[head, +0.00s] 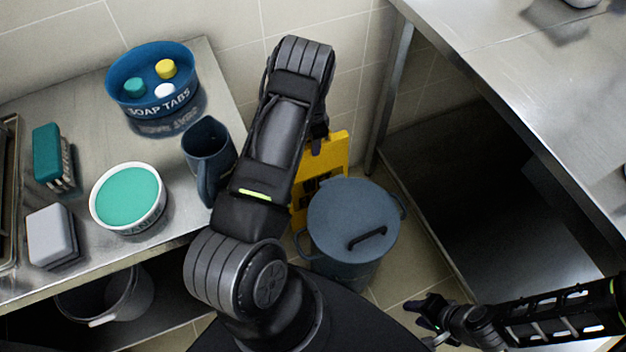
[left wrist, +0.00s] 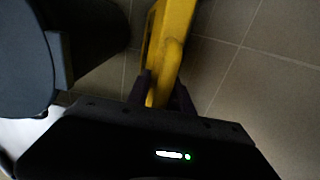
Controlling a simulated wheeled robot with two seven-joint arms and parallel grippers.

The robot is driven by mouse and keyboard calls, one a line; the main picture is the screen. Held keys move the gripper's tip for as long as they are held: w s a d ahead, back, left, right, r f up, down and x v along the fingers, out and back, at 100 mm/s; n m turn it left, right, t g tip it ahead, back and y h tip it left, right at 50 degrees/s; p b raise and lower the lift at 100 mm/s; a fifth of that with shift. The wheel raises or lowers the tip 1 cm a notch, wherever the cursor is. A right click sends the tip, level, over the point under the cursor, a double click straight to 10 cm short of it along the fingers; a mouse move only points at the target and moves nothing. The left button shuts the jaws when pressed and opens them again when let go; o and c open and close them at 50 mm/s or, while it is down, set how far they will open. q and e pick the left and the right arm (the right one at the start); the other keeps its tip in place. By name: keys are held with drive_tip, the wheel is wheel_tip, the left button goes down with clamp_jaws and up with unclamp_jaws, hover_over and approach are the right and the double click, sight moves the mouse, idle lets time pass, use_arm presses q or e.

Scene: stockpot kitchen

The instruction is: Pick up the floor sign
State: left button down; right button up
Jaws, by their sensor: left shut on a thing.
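The yellow floor sign (head: 335,150) stands on the floor between the left counter and the blue-grey lidded stockpot, partly hidden behind my left arm and the pot. My left gripper (head: 318,142) is at the sign's upper part, mostly hidden by my arm in the head view. In the left wrist view my left gripper (left wrist: 163,92) is shut on the sign's yellow edge (left wrist: 172,45), with a dark finger on each side. My right gripper (head: 432,318) is empty, low at the right; its finger gap is too small to judge.
The stockpot (head: 345,225) stands close in front of the sign. The left counter (head: 80,110) holds a blue soap tub (head: 120,90), a jug (head: 200,145), a green-filled bowl (head: 98,210) and sponges. A steel table (head: 490,40) with a lower shelf stands at the right.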

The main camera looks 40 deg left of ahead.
use_arm(q)
drive_tip(key=shift+w+r, duration=0.1)
drive_tip(key=shift+r, duration=0.05)
idle(0.3)
drive_tip(key=shift+r, duration=0.75)
wheel_tip(320, 180, up, 26)
drive_tip(key=p, duration=0.1)
drive_tip(key=shift+r, duration=0.2)
drive_tip(key=shift+f, duration=0.1)
